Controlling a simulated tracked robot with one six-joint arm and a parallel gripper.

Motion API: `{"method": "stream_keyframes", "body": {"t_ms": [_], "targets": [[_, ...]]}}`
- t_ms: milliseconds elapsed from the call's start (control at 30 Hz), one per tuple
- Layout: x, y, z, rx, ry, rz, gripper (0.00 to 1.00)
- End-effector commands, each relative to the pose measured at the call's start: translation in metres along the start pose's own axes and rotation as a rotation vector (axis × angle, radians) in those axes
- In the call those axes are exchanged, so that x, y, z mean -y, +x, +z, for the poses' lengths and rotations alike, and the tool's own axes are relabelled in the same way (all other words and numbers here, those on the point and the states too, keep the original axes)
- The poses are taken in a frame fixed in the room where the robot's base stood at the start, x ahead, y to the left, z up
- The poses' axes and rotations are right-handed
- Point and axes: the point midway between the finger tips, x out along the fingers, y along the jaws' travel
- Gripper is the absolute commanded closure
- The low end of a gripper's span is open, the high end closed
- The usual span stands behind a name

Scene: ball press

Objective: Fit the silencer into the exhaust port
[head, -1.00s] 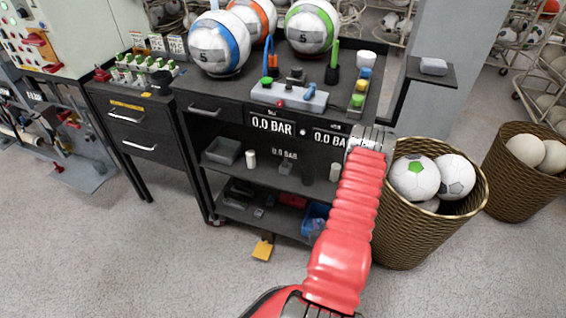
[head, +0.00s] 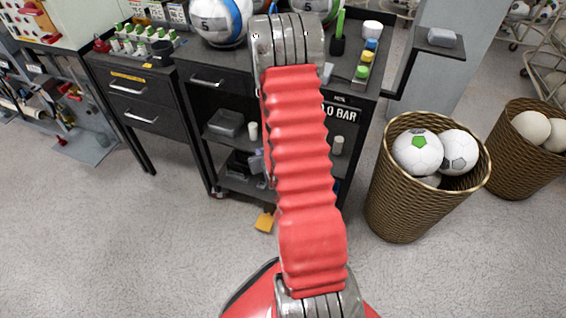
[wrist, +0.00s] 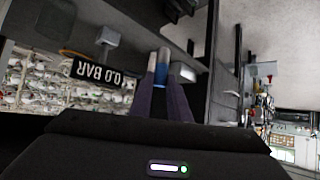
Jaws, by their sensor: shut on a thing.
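In the wrist view my gripper (wrist: 163,92) is shut on a small blue and white piece (wrist: 161,70), which sticks out past the fingertips; it may be the silencer. In the head view my red arm covers the middle of the black cart and hides most of the gripper; only a purplish-grey part of it (head: 257,163) shows by the shelf. The exhaust port cannot be made out for sure. A grey block (wrist: 108,37) is on the cart near an inverted "0.0 BAR" display (wrist: 97,73). A pale block (wrist: 184,72) lies just right of the held piece.
The black cart (head: 205,82) carries balls (head: 222,22) and coloured fittings (head: 363,70) on top. A grey tray (head: 226,122) and a white cylinder (head: 253,131) stand on its shelf. A wicker basket of balls (head: 400,200) stands to the right.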

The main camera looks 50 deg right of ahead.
Motion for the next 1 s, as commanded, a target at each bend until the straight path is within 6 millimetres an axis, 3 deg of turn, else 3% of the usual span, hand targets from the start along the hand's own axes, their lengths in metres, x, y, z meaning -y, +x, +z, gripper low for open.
{"method": "stream_keyframes", "body": {"t_ms": [100,467,833,1000], "targets": [[0.034,-0.012,-0.028,-0.009,-0.022,-0.034,1.0],[0.134,-0.06,-0.093,-0.016,-0.082,-0.146,1.0],[0.25,-0.135,-0.148,-0.019,-0.174,-0.304,1.0],[0.296,-0.169,-0.162,-0.016,-0.222,-0.375,1.0]]}}
